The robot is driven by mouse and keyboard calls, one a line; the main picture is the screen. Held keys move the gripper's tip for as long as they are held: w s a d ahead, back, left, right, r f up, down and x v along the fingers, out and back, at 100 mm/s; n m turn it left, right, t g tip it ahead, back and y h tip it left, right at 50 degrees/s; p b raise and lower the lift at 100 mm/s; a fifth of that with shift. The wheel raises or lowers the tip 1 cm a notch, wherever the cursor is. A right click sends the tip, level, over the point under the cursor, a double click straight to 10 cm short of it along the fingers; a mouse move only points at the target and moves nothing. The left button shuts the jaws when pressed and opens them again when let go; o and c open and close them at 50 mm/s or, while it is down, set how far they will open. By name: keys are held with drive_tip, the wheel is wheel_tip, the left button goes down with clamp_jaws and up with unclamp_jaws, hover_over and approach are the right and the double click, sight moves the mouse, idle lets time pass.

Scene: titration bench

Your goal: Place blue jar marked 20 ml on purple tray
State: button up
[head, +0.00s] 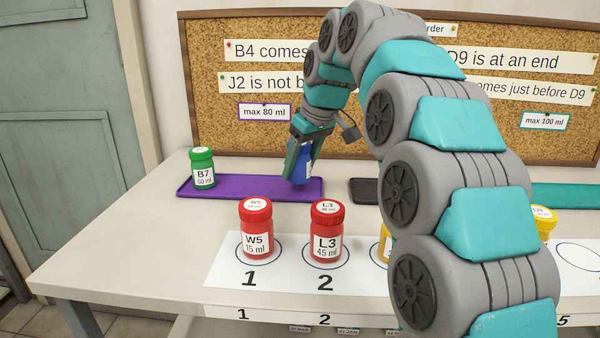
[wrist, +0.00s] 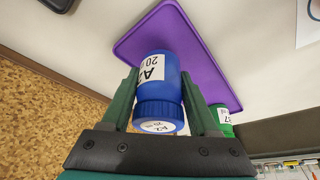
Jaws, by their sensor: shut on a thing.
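The blue jar (wrist: 160,82), with a label showing 20 and a lid on, is between the two fingers of my gripper (wrist: 162,100). My gripper (head: 301,160) is shut on the blue jar (head: 300,166) at the right part of the purple tray (head: 250,188) in the head view. The jar is upright in the head view, its base over or on the tray; I cannot tell if it touches. The purple tray also shows behind the jar in the wrist view (wrist: 200,50). Fingers partly hide the jar in the head view.
A green jar B7 (head: 202,168) stands at the tray's left end. Red jars W5 (head: 256,228) and L3 (head: 326,232) stand on numbered circles in front. A dark tray (head: 362,191) lies to the right. The corkboard (head: 220,120) rises behind. Tray space between green and blue jars is clear.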

drive_tip(key=shift+f, duration=0.9)
drive_tip(key=shift+f, duration=0.2)
drive_tip(key=o, duration=1.3)
drive_tip(key=shift+r, duration=0.1)
drive_tip(key=shift+o, duration=0.2)
drive_tip(key=p+v, duration=0.1)
drive_tip(key=v, duration=1)
drive_tip(key=shift+w+a+r+p, duration=0.15)
drive_tip(key=shift+w+p, duration=0.05)
drive_tip(key=shift+p, duration=0.15)
drive_tip(key=shift+s+d+r+p, duration=0.25)
drive_tip(key=shift+r+p, duration=0.15)
drive_tip(key=shift+r, duration=0.1)
